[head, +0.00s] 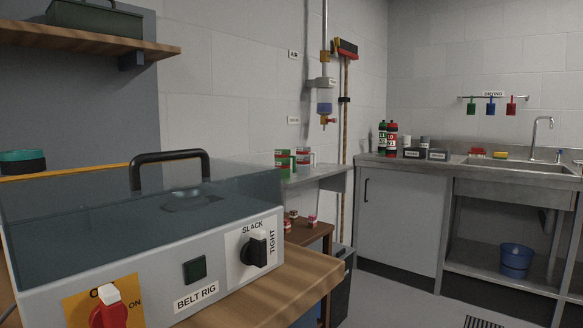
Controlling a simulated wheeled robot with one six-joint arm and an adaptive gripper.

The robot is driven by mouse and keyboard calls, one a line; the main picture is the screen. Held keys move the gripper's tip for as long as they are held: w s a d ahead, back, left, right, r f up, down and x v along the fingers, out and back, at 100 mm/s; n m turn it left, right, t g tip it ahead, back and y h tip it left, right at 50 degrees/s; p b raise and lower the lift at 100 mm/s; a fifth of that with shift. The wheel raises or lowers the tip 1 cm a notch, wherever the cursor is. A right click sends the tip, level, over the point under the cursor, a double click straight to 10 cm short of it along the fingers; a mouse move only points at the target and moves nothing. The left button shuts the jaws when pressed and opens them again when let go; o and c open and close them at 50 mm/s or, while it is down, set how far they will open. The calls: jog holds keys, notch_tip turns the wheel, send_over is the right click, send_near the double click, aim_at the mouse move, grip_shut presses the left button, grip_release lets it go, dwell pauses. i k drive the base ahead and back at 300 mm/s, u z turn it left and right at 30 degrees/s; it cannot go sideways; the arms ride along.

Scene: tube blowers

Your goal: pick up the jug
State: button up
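I cannot pick out a jug with certainty. A green and white container (284,161) and a red and white container (304,157) stand on the grey shelf (318,177) under the air pipe; they are small, and I cannot tell whether either is a jug. Small green (471,107), blue (490,107) and red (511,107) items hang from a wall rail above the sink. My gripper is not in view.
The belt rig (200,255) with its clear cover and black handle fills the near left on a wooden bench (300,285). Bottles (391,139) and grey boxes stand on the sink counter (400,161). A blue bucket (515,261) sits below the sink. Floor (400,300) shows clear at front right.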

aim_at(282, 157)
jog(key=u, duration=0.1)
jog(key=k, duration=0.35)
jog(key=z, duration=0.95)
jog(key=i, duration=2)
jog(key=u, duration=0.95)
